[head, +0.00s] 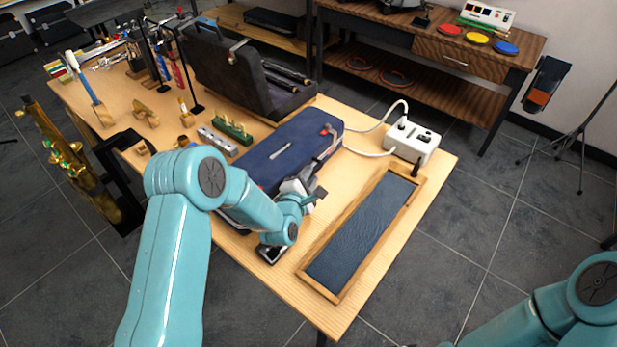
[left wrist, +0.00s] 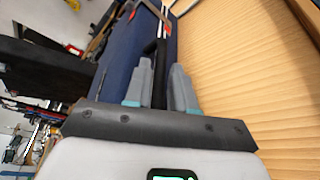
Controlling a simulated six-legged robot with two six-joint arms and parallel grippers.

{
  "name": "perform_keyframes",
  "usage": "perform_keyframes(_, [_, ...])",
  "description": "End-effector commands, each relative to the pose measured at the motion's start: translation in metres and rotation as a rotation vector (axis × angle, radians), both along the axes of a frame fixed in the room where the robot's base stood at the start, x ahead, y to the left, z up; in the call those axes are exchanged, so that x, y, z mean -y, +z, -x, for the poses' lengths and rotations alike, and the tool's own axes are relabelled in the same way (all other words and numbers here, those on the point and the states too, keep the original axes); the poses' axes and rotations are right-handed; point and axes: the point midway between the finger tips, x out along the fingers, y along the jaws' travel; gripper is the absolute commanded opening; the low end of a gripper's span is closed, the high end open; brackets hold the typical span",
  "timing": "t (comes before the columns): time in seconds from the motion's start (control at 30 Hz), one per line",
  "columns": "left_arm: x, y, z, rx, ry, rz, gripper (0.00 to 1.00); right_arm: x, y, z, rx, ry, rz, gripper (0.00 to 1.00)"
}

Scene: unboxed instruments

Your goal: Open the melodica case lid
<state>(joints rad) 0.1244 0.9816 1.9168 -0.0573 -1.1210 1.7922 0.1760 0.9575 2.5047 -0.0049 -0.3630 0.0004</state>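The melodica case (head: 285,150) is a dark blue box lying on the wooden table, its lid down, with a pale label strip on top and a red part near its far end. My left gripper (head: 324,158) is at the case's right-hand long side, fingers pointing along it. In the left wrist view, the blue case (left wrist: 118,65) is left of the two grey fingers (left wrist: 161,80). A black bar, perhaps the case's handle, shows between them; whether they press on it is unclear. My right gripper is out of view; only part of its arm shows at bottom right.
A wood-framed tray with a dark lining (head: 362,235) lies to the right of the case. A white box with cables (head: 411,143) stands behind it. An open black case (head: 235,75) and a green-topped block (head: 232,129) are at the left.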

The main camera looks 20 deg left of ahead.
Motion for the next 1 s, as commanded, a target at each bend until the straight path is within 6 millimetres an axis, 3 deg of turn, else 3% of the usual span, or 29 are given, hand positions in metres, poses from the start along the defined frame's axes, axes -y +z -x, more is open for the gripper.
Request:
perform_keyframes(0.03, [0.000, 0.000, 0.000, 0.000, 0.000, 0.000, 0.18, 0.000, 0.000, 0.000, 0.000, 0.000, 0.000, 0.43])
perform_keyframes(0.1, [0.000, 0.000, 0.000, 0.000, 0.000, 0.000, 0.00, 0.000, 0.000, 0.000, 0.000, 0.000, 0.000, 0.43])
perform_keyframes(0.43, [-0.001, 0.005, 0.000, -0.005, -0.001, 0.019, 0.00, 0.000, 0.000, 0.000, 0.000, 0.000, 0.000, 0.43])
perform_keyframes(1.0, [-0.012, 0.045, -0.008, -0.075, -0.001, 0.226, 0.00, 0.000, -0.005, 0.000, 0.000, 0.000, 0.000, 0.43])
